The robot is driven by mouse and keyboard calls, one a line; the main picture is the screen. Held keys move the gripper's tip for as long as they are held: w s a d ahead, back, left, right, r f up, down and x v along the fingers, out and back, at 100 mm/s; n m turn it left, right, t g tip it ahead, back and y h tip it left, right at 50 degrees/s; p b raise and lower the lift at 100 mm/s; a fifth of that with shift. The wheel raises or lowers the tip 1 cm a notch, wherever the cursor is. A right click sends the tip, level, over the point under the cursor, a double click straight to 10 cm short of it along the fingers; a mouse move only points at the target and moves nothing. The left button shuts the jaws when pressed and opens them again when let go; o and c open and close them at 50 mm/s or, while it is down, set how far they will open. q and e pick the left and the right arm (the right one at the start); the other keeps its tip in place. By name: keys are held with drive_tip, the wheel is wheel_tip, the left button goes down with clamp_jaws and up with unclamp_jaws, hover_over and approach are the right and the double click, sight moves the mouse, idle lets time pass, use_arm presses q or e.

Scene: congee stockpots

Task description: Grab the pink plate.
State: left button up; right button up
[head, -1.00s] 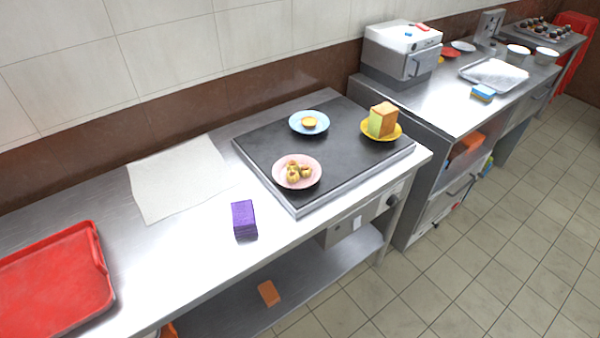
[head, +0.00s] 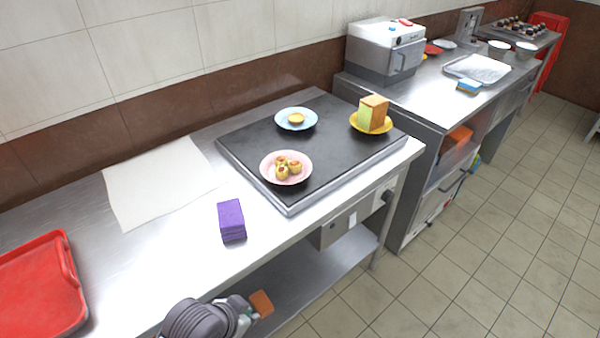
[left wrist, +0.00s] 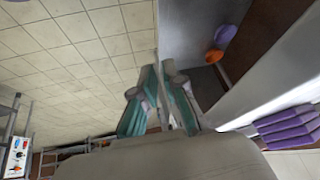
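The pink plate (head: 286,180) lies on the front left of the black griddle top (head: 265,137) in the head view, with several small golden pastries (head: 288,167) on it. My left gripper (head: 246,312) is at the bottom edge of the head view, in front of the counter and well apart from the plate. In the left wrist view its two teal-padded fingers (left wrist: 160,85) are close together with nothing visible between them. The plate does not show in the left wrist view. My right gripper is not in view.
A blue plate (head: 283,125) and a yellow plate with a cake block (head: 372,115) share the griddle. A purple stack (head: 231,220) stands on the counter near the front edge. A red tray (head: 38,290) and white sheet (head: 150,190) lie to the left.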

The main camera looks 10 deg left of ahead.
use_arm(q)
drive_tip(key=w+r+m+t+h, duration=0.1)
drive_tip(key=w+r+m, duration=0.2)
drive_tip(key=w+r, duration=0.1)
drive_tip(key=w+d+r+m+t+h, duration=0.1)
drive_tip(key=w+r+m, duration=0.2)
drive_tip(key=w+r, duration=0.2)
drive_tip(key=w+r+m+t+h, duration=0.1)
drive_tip(key=w+r+m+h, duration=0.1)
drive_tip(key=w, duration=0.4)
drive_tip(key=shift+w+d+r+m, duration=0.1)
drive_tip(key=shift+d+r+m, duration=0.05)
drive_tip(key=shift+r+m, duration=0.4)
drive_tip(key=shift+w+d+r+m, duration=0.1)
drive_tip(key=shift+r+m, duration=0.25)
drive_tip(key=shift+r, duration=0.25)
drive_tip(key=m+t, duration=0.1)
drive_tip(key=m, duration=0.1)
approach(291, 183)
drive_tip(key=x, duration=0.9)
drive_tip(key=shift+w, duration=0.15)
clamp_jaws()
